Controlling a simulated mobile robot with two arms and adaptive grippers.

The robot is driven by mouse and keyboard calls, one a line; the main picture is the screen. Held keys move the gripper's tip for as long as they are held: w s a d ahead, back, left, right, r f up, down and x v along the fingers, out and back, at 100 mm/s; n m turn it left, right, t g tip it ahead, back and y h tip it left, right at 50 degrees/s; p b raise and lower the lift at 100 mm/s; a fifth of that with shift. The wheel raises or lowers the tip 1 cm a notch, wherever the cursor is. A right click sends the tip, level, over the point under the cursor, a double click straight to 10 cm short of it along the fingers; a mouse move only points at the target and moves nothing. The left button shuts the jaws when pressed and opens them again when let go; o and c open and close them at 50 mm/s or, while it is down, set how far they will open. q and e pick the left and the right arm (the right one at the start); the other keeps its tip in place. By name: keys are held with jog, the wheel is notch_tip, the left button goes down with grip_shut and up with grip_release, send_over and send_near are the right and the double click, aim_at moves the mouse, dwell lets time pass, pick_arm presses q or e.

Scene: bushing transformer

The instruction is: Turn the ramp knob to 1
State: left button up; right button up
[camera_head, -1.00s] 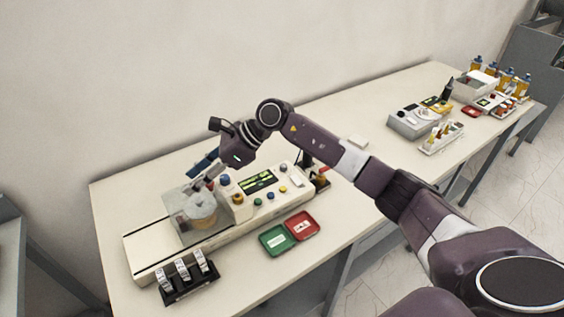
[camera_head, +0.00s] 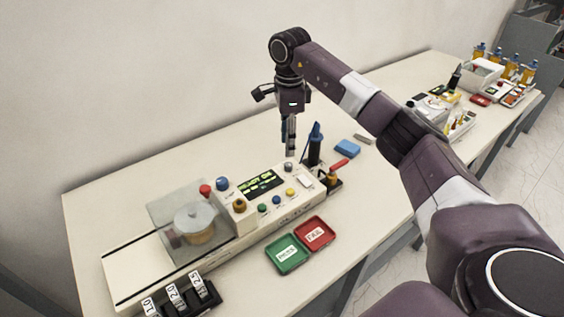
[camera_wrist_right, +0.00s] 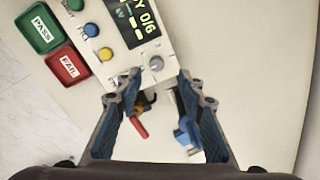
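The tester (camera_head: 283,207) is a cream box on the table with a lit display (camera_head: 261,184), which also shows in the right wrist view (camera_wrist_right: 131,20). A grey knob (camera_head: 288,167) sits at the display's right end; in the wrist view this knob (camera_wrist_right: 156,64) lies just ahead of my fingertips. A brown knob (camera_head: 239,206) and a blue knob (camera_head: 222,184) are on the left. I cannot read which is the ramp knob. My right gripper (camera_head: 290,151) points down above the grey knob; its fingers (camera_wrist_right: 157,77) are apart and empty. My left gripper is out of view.
A clear cover (camera_head: 170,210) stands over a round pot at the tester's left. A blue-handled tool (camera_head: 315,143) and a red-handled tool (camera_head: 338,164) stand close right of the gripper. Green and red trays (camera_head: 286,255) lie in front. The table behind is clear.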

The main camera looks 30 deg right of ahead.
aim_at(288, 164)
jog(key=shift+s+f, duration=0.1)
jog(key=shift+f, duration=0.25)
jog(key=f+p, duration=0.1)
jog(key=f, duration=0.2)
jog(key=shift+s+f+p, duration=0.3)
jog(key=shift+s+p, duration=0.1)
jog(key=shift+w+f, duration=0.25)
jog(key=shift+f, duration=1.2)
jog(key=c, duration=0.7)
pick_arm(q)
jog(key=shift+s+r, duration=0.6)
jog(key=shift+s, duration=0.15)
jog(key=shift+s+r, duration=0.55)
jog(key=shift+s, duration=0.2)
pick_arm(e)
grip_shut()
